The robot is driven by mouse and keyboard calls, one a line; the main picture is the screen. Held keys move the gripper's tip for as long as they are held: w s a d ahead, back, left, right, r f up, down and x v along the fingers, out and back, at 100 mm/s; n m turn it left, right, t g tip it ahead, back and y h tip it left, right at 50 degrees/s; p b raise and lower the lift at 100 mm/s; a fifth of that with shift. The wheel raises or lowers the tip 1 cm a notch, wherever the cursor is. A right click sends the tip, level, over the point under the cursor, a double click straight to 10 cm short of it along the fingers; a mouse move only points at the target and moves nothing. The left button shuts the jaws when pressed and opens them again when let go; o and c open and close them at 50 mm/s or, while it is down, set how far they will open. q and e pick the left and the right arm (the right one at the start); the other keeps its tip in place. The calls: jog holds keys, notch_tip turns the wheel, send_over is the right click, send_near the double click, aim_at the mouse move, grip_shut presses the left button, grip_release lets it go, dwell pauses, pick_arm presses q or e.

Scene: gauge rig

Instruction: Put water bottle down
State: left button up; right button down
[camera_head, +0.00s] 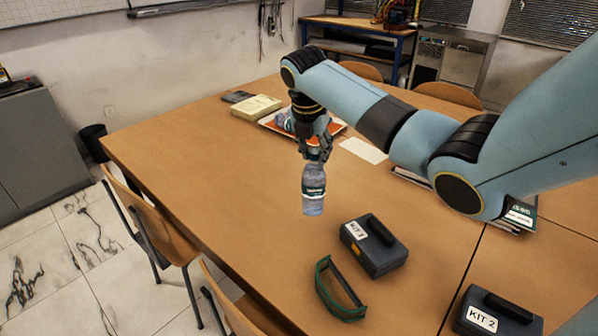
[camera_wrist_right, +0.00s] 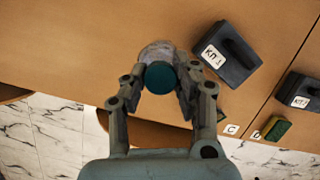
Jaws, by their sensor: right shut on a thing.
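In the right wrist view the bottle's teal cap (camera_wrist_right: 160,77) sits between the two fingers of the right gripper (camera_wrist_right: 160,88). The wooden table (camera_head: 230,185) lies beneath the bottle. I cannot tell whether the bottle's base touches the table. My left gripper is not in view.
The KIT 1 case (camera_head: 385,257) and a green-framed object (camera_head: 337,300) stand right and front of the bottle. The KIT 2 case (camera_head: 495,318) is at lower right. An orange tray (camera_head: 335,127), a yellow book (camera_head: 257,107) and paper (camera_head: 362,150) lie behind. Table left of the bottle is clear.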

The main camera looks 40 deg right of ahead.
notch_tip(320, 180, down, 6)
jog(key=w+a, duration=0.2)
jog(key=shift+w, duration=0.35)
jog(key=shift+a, duration=0.1)
jog(key=c, duration=1)
grip_release()
jog(key=shift+f, duration=0.15)
jog(key=v, duration=1.2)
jog(key=shift+s+p, duration=0.1)
jog(key=shift+p, duration=0.2)
